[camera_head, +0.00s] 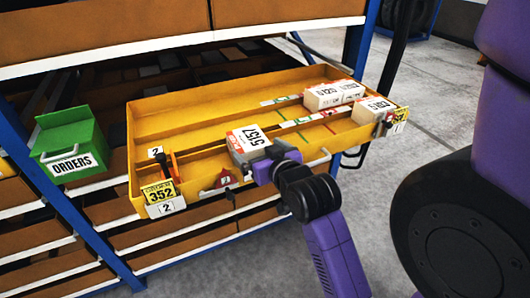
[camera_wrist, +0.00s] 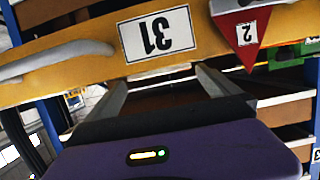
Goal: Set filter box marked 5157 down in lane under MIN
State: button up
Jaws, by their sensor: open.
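The white and red filter box (camera_head: 250,138) marked 5157 sits in the front part of the yellow drawer (camera_head: 185,104), near its middle. My gripper (camera_head: 270,160) is at the drawer's front wall, just in front of the box and partly over that wall in the picture. In the wrist view my open gripper (camera_wrist: 160,88) has empty jaws facing the drawer's front wall (camera_wrist: 85,38); the 5157 box does not show there. Printed strips (camera_head: 300,122) with red and green marks cross the lanes; I cannot read MIN on them.
More boxes stand in the drawer's right part: one at the back (camera_head: 333,94) and one at the front right (camera_head: 373,109). An orange and black clip (camera_head: 170,166) stands front left. A green ORDERS box (camera_head: 70,145) hangs left. A shelf (camera_head: 170,48) overhangs the back.

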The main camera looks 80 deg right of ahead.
jog(key=s+a+f+n+t+y+p, duration=0.1)
jog(key=a+f+n+t+y+p, duration=0.15)
jog(key=a, duration=0.85)
jog(key=s+a+f+n+t+y+p, duration=0.1)
jog(key=s+a+n+t+y, duration=0.15)
jog(key=a, duration=0.85)
jog(key=s+a+r+n+y, duration=0.1)
jog(key=s+a+n+y, duration=0.3)
jog(key=a, duration=0.7)
jog(key=s+y, duration=0.2)
jog(key=s, duration=0.2)
jog(key=shift+s+a+r+n, duration=0.15)
jog(key=shift+s+a+n, duration=0.05)
jog(key=shift+s+n, duration=0.2)
